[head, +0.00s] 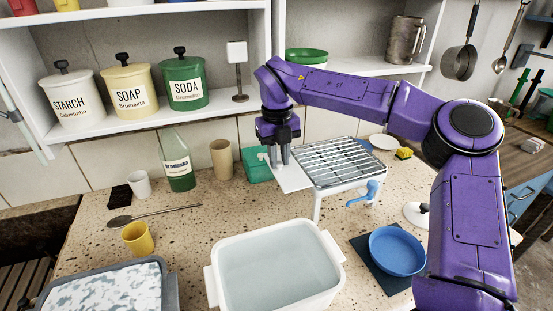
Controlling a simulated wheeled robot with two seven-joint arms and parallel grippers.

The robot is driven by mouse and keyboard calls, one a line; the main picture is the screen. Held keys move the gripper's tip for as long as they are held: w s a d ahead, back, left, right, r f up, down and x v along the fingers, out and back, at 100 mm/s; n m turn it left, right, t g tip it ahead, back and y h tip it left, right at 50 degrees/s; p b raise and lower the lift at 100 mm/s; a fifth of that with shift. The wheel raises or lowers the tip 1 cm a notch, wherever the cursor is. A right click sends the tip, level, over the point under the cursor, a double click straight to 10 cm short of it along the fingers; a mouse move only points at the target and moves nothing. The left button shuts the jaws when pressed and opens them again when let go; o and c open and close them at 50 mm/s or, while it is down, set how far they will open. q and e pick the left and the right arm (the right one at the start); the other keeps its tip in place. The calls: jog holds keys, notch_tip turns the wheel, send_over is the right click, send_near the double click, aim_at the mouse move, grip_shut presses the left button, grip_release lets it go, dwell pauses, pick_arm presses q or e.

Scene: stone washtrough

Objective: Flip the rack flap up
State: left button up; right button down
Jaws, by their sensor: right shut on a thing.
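The rack (340,162) stands on the speckled counter right of centre, with metal bars on a white frame and a blue handle (362,194) at its front. The white flap (294,180) sticks out from the rack's left side and looks about level. My right gripper (279,163) points down over the flap's far left part. It is shut on the flap, though the exact contact at the fingertips is small and partly hidden. My left gripper is not in view.
A white basin of water (335,258) stands in front of the rack. A teal box (254,168) is just behind the flap. A blue bowl (397,250) lies at the right, and a green bottle (178,165) and tan cup (221,158) stand left. Shelves hang above.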

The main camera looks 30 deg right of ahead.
jog(key=shift+d+r+y, duration=0.15)
jog(key=shift+y, duration=0.15)
dwell(0.4)
jog(key=c, duration=1)
grip_release()
jog(key=r, duration=0.5)
jog(key=r+p, duration=0.1)
jog(key=r, duration=0.4)
jog(key=shift+d+r, duration=0.2)
jog(key=shift+r, duration=0.05)
